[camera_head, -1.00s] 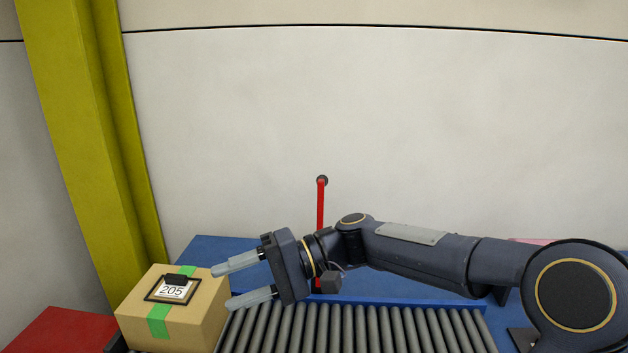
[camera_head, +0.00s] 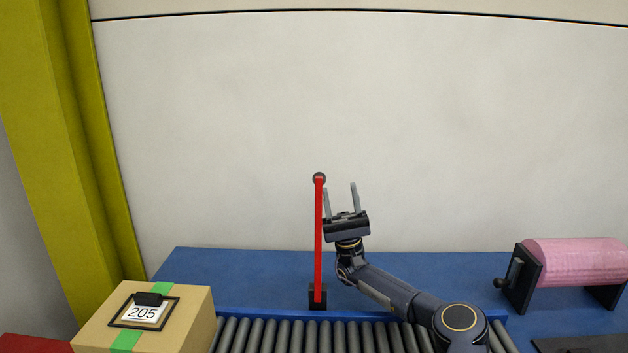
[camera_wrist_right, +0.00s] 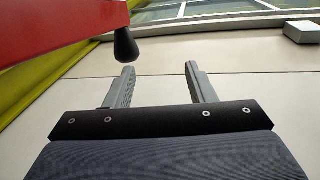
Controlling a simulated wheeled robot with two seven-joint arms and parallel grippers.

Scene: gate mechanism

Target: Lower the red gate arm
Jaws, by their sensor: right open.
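The red gate arm (camera_head: 318,235) stands upright in the head view, rising from a dark pivot block (camera_head: 317,297) behind the rollers. A dark round knob (camera_head: 319,178) is at its top. My right gripper (camera_head: 340,190) is open and empty, pointing up just right of the gate arm's upper part. In the right wrist view the red gate arm (camera_wrist_right: 60,25) crosses the upper left. Its dark knob (camera_wrist_right: 126,46) hangs beyond the left fingertip of the open gripper (camera_wrist_right: 160,75); I cannot tell whether they touch. My left gripper is not in view.
A cardboard box (camera_head: 190,310) labelled 205 with green tape sits at the left end of the roller conveyor (camera_head: 270,335). A pink roll (camera_head: 578,262) in a dark holder stands on the blue table (camera_head: 230,275) at right. A yellow post (camera_head: 85,160) rises at left.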

